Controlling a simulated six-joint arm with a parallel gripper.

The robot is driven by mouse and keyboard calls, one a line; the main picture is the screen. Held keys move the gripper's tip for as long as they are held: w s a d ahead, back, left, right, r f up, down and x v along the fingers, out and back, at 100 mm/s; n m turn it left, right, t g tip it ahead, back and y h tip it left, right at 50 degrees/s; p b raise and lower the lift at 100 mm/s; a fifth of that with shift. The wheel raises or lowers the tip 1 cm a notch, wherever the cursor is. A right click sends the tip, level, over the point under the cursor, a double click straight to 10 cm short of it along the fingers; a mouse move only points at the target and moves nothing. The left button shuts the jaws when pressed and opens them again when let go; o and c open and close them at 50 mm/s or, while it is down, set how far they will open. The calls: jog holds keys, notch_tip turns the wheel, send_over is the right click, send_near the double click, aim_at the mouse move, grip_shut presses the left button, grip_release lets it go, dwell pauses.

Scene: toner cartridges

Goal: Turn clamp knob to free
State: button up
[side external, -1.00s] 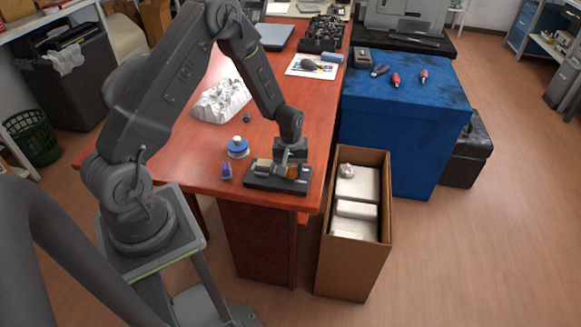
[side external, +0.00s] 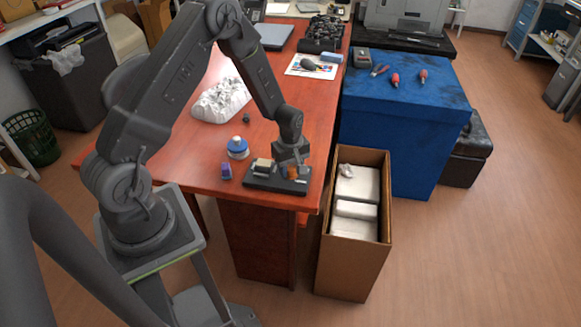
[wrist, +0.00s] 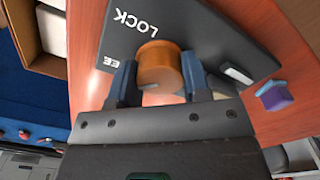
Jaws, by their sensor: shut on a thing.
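The clamp knob (wrist: 160,66) is an orange-brown cylinder on a dark fixture plate (wrist: 205,30). My gripper (wrist: 160,80) has one finger on each side of the knob and is shut on it. White lettering on the plate reads LOCK, and a partly hidden word ends in EE beside the knob. A pale notch shows on the knob's near edge. In the side view the fixture (side external: 262,182) lies near the red table's front edge, with my gripper (side external: 291,165) over its right part and the knob (side external: 293,173) partly hidden.
A purple and teal object (side external: 226,171) and a blue-and-white bottle (side external: 238,148) stand left of the fixture. Crumpled white material (side external: 221,100) lies behind. An open cardboard box (side external: 388,215) stands on the floor at right. The table (side external: 185,150) is clear at the left.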

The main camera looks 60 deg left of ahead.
jog(key=o, duration=0.9)
notch_tip(320, 180, up, 14)
jog(key=shift+f, duration=0.1)
dwell(0.3)
notch_tip(320, 180, up, 8)
jog(key=r+m+t, duration=0.1)
jog(key=m, duration=0.3)
send_over(291, 167)
jog(key=s+d, duration=0.3)
jog(key=d, duration=0.1)
jog(key=s+d+r+m+t, duration=0.1)
jog(key=s+d+r+m, duration=0.2)
jog(key=s+m, duration=0.1)
jog(key=s+d+r+m+t, duration=0.2)
jog(key=s+d+r+m, duration=0.1)
jog(key=s, duration=0.4)
jog(key=s+d+r+m+t, duration=0.1)
jog(key=s+d+r+m, duration=0.2)
jog(key=s+r+m, duration=0.1)
jog(key=shift+s+d+r+m+t, duration=0.1)
jog(key=shift+s+d+m+t, duration=0.1)
jog(key=shift+s+m, duration=0.3)
jog(key=shift+s+d+r+m+t, duration=0.1)
jog(key=shift+s+d+m, duration=0.1)
jog(key=shift+s+m, duration=0.3)
